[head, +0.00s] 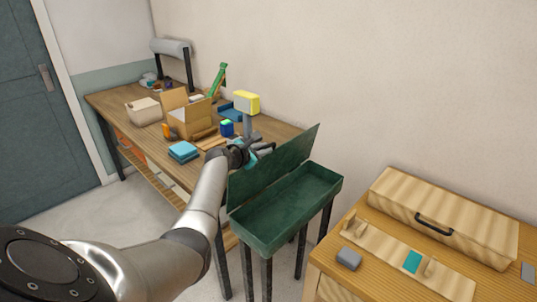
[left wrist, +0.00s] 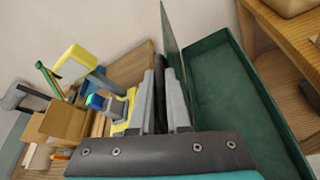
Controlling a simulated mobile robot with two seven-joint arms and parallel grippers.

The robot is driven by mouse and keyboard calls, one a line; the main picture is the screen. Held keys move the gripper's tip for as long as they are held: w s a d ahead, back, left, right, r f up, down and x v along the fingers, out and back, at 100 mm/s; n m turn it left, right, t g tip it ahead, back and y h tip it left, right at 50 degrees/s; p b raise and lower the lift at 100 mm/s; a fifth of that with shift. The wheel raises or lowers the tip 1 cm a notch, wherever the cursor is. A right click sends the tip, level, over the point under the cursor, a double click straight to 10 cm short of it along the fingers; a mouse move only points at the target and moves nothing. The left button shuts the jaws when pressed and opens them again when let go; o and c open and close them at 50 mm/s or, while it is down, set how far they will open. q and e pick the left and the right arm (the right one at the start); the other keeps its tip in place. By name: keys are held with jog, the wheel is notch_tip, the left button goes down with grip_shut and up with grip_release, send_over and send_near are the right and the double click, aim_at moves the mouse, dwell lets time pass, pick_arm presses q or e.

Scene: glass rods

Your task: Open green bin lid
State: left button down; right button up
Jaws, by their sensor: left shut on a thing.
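The green bin (head: 290,208) stands on dark legs between the long workbench and the small wooden table. Its lid (head: 292,160) stands raised and tilted along the back edge, so the empty inside shows. My left gripper (head: 262,151) is at the upper left part of the lid. The open bin (left wrist: 228,90) lies to the right of the fingers there. My right gripper is not in view.
The workbench (head: 112,98) behind my arm holds an open cardboard box (head: 190,122), a blue stack (head: 184,151) and a yellow-headed device (head: 246,102). A wooden case (head: 445,215) lies on the right table. The wall is close behind the lid.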

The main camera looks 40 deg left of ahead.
pick_arm(q)
jog(key=shift+a, duration=0.15)
jog(key=c, duration=0.9)
grip_release()
jog(key=shift+s+r, duration=0.1)
jog(key=shift+s+r, duration=0.1)
jog(key=shift+s, duration=0.1)
jog(key=shift+p+v, duration=2.2)
jog(key=shift+v, duration=5.05)
